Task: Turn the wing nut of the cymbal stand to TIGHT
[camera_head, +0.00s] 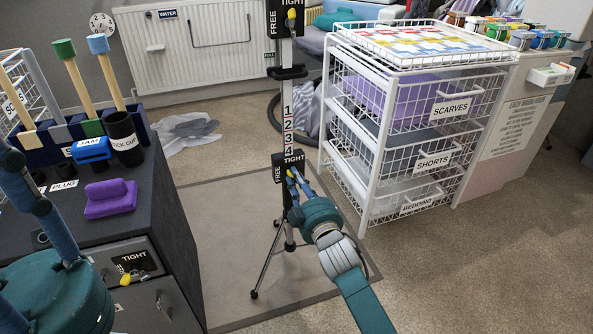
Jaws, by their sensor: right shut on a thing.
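A black plate (289,160) marked FREE and TIGHT sits low on the post. My right gripper (293,176) reaches it from the lower right. Its blue fingers are shut on the lower wing nut, which they mostly hide; I cannot tell its exact angle. A second FREE/TIGHT plate with a yellow wing nut (291,14) is at the top of the post. My left arm shows at the left edge, but its gripper is not visible.
A white wire basket rack (377,150) stands close right of the stand. A dark cabinet (165,225) on the left carries a purple block (110,198), tools and another yellow knob (130,277) by a TIGHT label. The floor at right front is clear.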

